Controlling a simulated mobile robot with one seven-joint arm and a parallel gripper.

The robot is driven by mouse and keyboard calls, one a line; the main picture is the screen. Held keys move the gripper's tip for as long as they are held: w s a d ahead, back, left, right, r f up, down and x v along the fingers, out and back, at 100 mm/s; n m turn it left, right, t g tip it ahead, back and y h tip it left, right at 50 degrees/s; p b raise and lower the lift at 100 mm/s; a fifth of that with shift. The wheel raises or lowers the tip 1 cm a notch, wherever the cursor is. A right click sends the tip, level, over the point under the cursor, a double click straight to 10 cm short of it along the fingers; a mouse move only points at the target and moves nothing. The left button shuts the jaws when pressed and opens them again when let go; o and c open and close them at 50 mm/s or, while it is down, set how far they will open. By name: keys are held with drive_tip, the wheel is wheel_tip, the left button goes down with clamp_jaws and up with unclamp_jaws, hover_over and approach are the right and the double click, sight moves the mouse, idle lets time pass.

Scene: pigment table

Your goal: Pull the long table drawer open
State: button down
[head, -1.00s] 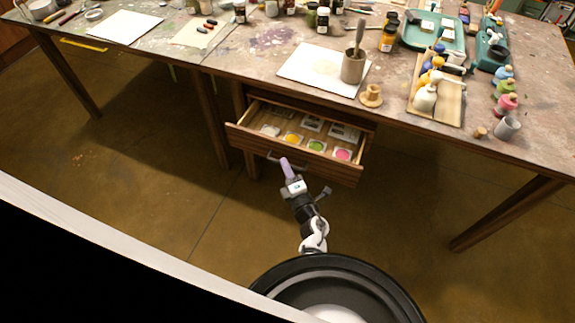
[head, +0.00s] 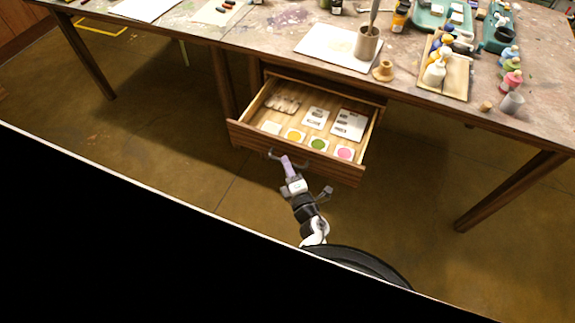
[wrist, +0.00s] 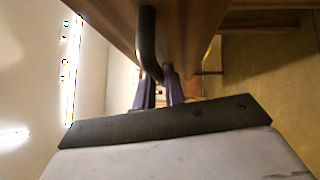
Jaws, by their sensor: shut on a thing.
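The long table drawer (head: 246,134) is a wooden drawer under the table, pulled well out in the head view. Its inside shows sample cards and yellow, green and pink pigment discs. A dark bar handle (wrist: 149,40) is on its front, seen close in the wrist view. My gripper (head: 282,160) is at this handle, at the drawer front. In the wrist view its two purple fingers (wrist: 158,82) are shut around the lower end of the handle. The exact contact is partly hidden.
The table (head: 290,50) holds a mortar with pestle (head: 367,43) on a white sheet, a tray of bottles (head: 455,88), and a cup (head: 512,102). A table leg (head: 508,188) stands to the right. The floor (head: 180,185) left of the drawer is clear.

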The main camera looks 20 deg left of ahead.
drive_tip(key=c, duration=1.5)
unclamp_jaws()
drive_tip(key=shift+s+d, duration=0.1)
